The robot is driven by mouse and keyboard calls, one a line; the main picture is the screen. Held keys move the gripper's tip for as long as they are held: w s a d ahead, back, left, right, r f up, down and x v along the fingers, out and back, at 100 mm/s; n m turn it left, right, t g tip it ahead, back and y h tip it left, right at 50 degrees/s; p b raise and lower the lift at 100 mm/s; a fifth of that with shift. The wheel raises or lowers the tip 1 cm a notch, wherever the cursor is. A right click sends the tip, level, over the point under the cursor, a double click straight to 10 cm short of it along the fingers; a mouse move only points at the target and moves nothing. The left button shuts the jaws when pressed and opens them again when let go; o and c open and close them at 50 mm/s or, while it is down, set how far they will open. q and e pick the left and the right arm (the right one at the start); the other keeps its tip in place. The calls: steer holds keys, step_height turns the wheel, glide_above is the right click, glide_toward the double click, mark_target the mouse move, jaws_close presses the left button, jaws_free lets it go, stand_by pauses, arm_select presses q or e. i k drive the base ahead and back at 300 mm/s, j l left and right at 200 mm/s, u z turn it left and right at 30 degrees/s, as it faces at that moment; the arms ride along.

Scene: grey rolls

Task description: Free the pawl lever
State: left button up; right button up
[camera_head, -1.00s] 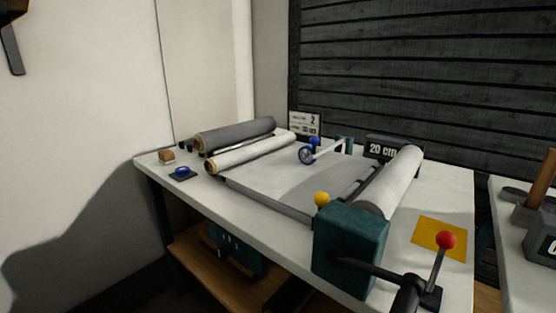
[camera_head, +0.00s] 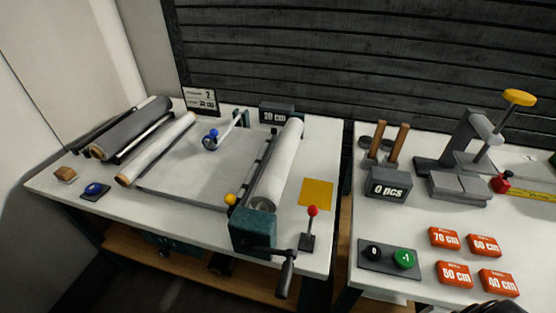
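A short lever with a red ball knob (camera_head: 312,211) stands on a dark base at the front right of the left table, beside the teal crank box (camera_head: 253,230). A yellow knob (camera_head: 230,199) sits at the left of that box. I cannot tell for certain which of them is the pawl lever; the red-knobbed one stands almost upright. The black crank handle (camera_head: 286,275) hangs over the front edge. A pale roll (camera_head: 276,165) lies behind the box. Neither gripper shows.
Grey and white rolls (camera_head: 134,127) lie at the left. A blue-wheeled arm (camera_head: 211,139) and a yellow square (camera_head: 316,193) are on the left table. A gap separates the right table, which holds a press (camera_head: 466,150), a button box (camera_head: 389,259) and orange blocks (camera_head: 453,274).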

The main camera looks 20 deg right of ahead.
mark_target(312, 210)
steer(key=z, duration=0.95)
